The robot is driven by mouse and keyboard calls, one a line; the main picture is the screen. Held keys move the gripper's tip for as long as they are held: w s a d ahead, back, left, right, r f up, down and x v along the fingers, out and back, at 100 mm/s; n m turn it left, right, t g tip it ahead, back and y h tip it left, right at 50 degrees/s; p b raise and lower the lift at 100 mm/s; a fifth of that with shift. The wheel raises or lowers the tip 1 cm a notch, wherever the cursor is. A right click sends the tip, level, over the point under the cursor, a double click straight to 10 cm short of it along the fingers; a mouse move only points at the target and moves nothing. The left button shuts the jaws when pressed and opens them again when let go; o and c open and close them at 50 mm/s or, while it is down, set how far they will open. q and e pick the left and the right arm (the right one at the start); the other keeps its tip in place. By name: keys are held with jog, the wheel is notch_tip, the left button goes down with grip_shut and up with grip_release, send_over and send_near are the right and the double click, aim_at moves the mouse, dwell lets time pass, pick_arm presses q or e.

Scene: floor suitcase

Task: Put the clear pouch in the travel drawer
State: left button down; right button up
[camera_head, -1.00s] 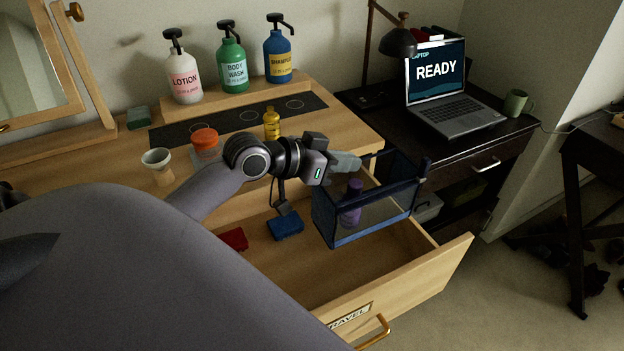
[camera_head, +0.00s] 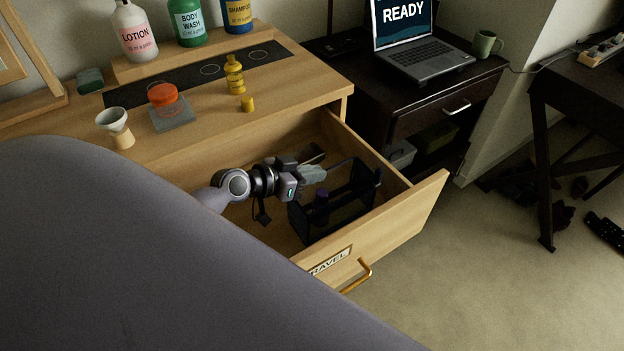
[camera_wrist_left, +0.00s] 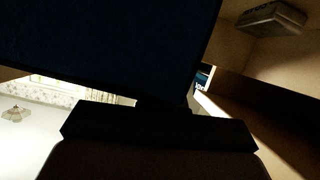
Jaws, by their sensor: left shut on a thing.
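The clear pouch (camera_head: 346,217), a see-through box shape with dark blue edges, is down inside the open travel drawer (camera_head: 392,228), near its right end. A purple bottle (camera_head: 321,207) shows inside the pouch. My left gripper (camera_head: 318,173) is shut on the pouch at its upper left edge. I cannot tell whether the pouch's base touches the drawer floor. In the left wrist view a large dark blue surface, seemingly the pouch (camera_wrist_left: 110,45), fills much of the top. My right gripper is not in view.
A dark desk with a laptop (camera_head: 420,55) stands at the right. My arm hides the drawer's left part.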

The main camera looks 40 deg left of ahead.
pick_arm(q)
jog(key=shift+f, duration=0.65)
jog(key=c, duration=1.3)
grip_release()
jog(key=shift+b+v, duration=0.45)
jog(key=shift+v, duration=5.5)
